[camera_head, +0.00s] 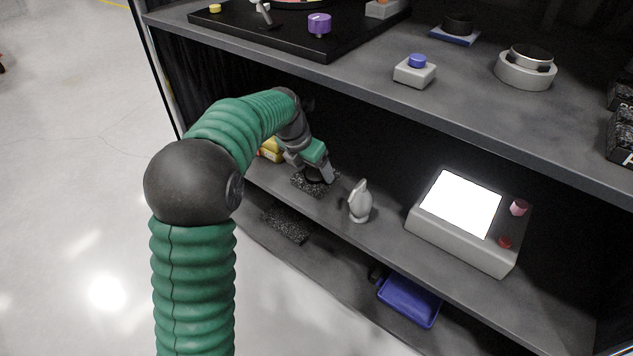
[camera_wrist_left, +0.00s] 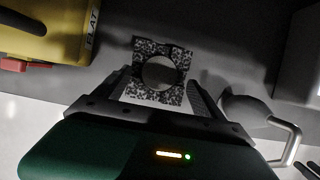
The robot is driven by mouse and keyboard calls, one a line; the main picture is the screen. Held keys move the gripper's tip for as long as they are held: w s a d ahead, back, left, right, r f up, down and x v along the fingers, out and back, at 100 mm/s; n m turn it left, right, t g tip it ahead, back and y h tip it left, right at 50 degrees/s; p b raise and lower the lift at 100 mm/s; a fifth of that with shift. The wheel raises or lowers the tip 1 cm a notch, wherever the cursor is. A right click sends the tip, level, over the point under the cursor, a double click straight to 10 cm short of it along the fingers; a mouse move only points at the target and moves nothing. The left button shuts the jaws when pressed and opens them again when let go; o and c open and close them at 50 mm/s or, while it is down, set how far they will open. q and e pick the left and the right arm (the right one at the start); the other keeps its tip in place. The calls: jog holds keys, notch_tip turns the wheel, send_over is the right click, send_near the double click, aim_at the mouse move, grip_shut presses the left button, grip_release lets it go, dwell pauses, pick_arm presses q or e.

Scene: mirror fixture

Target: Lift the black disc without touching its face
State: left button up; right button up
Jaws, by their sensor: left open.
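A dark round disc (camera_wrist_left: 160,72) shows in the left wrist view, framed by a black-and-white speckled square pad (camera_wrist_left: 143,48). Its face looks smooth and dull grey there. In the head view the speckled pad (camera_head: 303,184) lies on the middle shelf, and the disc is mostly hidden by my gripper. My left gripper (camera_head: 322,178) is over the pad, pointing down and open. In the left wrist view its two fingers (camera_wrist_left: 160,80) stand on either side of the disc, with nothing held between them. Whether the fingers touch the disc's rim I cannot tell. My right gripper is not in view.
A grey jug-shaped object (camera_head: 360,203) stands close right of the gripper. A yellow case (camera_head: 270,150) lies behind left. A lit box (camera_head: 462,205) is further right. The upper shelf (camera_head: 360,78) overhangs; a blue tray (camera_head: 409,300) is below.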

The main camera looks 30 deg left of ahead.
pick_arm(q)
jog(key=shift+b+x, duration=0.3)
jog(key=shift+x, duration=0.9)
jog(key=shift+s+a+r, duration=0.1)
grip_shut()
